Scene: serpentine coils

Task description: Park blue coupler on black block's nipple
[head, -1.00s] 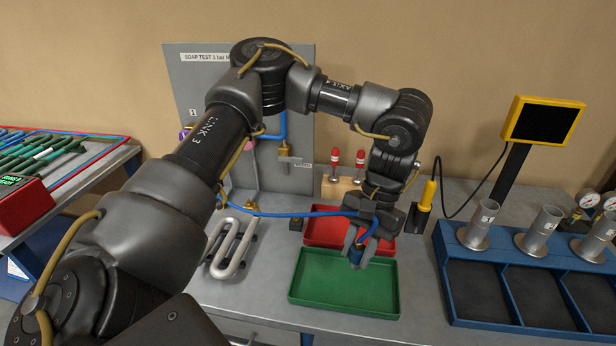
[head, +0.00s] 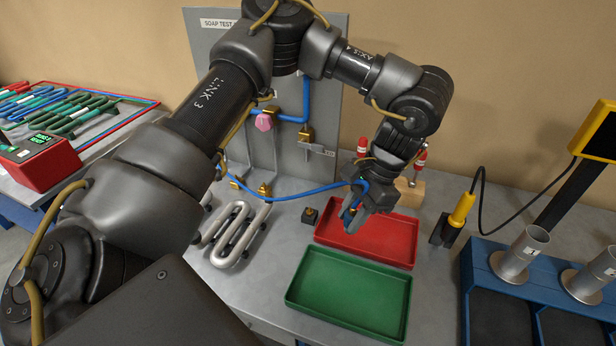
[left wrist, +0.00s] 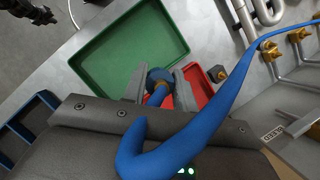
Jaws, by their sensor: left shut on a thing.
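My left gripper (head: 352,226) is shut on the blue coupler (left wrist: 160,78), at the end of a blue hose (head: 290,194). The coupler is apart from the nipple. A dark part at the wrist view's top left may be my right arm; its jaws are unclear.
The red tray (head: 400,230) and green tray (head: 300,292) lie in front. A coiled metal tube (head: 232,236) lies left of the block. The grey test panel (head: 325,110) with brass fittings stands behind. A blue rack (head: 480,262) with metal cups is at the right.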

